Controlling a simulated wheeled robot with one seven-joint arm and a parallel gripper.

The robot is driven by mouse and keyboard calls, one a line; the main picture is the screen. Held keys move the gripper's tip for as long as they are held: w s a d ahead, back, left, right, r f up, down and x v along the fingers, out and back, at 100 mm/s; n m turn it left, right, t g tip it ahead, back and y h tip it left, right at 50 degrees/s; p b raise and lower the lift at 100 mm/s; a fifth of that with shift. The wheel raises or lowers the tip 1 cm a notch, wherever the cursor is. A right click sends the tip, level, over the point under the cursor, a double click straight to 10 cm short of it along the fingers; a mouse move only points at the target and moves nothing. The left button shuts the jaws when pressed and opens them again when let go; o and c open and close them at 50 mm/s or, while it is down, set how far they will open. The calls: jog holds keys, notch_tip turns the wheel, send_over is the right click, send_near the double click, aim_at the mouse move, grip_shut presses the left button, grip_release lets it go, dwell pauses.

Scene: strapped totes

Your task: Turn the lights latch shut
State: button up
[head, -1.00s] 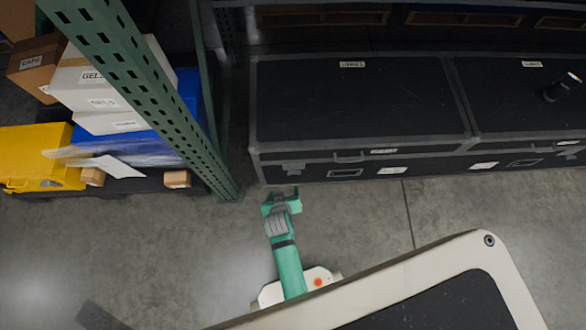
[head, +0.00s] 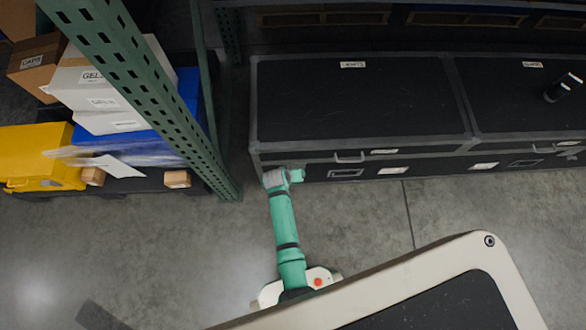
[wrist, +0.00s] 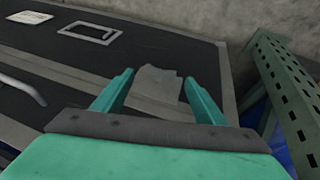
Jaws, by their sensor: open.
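The case labelled LIGHTS (head: 352,105) is black with grey edging and stands at the back, left of a second case. In the wrist view its face (wrist: 190,50) fills the upper middle. The grey latch (wrist: 158,84) on this face lies between my two teal fingers in that view. I cannot tell whether the fingers touch it. My gripper (wrist: 158,82) is open. In the head view my gripper (head: 284,174) is at the case's front left corner, and the latch is hidden behind it.
A grey bar handle (head: 349,156) is on the case front to the right. A green perforated post (head: 150,90) stands close on the left, with boxes and a yellow case (head: 40,157) beyond. The floor (head: 190,250) in front is clear.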

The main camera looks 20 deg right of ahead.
jog(key=shift+x, duration=1.9)
jog(key=c, duration=0.8)
jog(key=shift+s, duration=0.15)
jog(key=shift+c, duration=1.2)
